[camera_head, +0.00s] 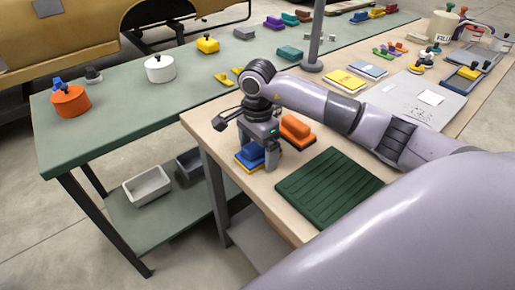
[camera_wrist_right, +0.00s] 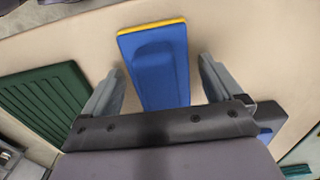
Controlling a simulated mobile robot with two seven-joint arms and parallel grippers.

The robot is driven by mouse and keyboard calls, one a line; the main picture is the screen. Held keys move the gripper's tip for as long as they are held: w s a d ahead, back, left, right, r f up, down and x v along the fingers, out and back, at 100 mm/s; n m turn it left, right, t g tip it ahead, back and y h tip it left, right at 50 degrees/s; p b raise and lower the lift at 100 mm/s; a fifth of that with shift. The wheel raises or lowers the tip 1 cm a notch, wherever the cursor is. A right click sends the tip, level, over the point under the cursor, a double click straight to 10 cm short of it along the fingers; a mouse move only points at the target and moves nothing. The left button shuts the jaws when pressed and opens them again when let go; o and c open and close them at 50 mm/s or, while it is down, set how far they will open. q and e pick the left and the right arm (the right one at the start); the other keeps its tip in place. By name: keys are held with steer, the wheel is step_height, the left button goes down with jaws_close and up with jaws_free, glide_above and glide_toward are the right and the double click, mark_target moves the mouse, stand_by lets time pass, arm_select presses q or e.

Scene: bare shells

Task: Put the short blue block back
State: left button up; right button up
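A blue block (camera_head: 250,152) with a yellow layer under it lies near the left edge of the wooden table (camera_head: 222,134). My right gripper (camera_head: 259,155) points down over it. In the right wrist view the blue block (camera_wrist_right: 157,70) has a raised middle and a yellow far edge. It lies between the two fingers of my right gripper (camera_wrist_right: 160,80), which are open with gaps on both sides. Part of the block is hidden behind the gripper body. My left gripper is not in view.
An orange block (camera_head: 297,130) lies close beside the gripper. A dark green ribbed mat (camera_head: 330,187) lies nearer; it also shows in the wrist view (camera_wrist_right: 45,100). Yellow and light-blue flat pieces (camera_head: 345,80) and a grey panel (camera_head: 405,108) lie farther along. A post (camera_head: 314,40) stands behind.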

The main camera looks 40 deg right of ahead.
steer(key=shift+r, duration=0.1)
steer(key=shift+r, duration=0.3)
step_height(320, 180, up, 12)
steer(key=shift+f+b, duration=0.25)
steer(key=shift+b, duration=0.05)
stand_by(0.4)
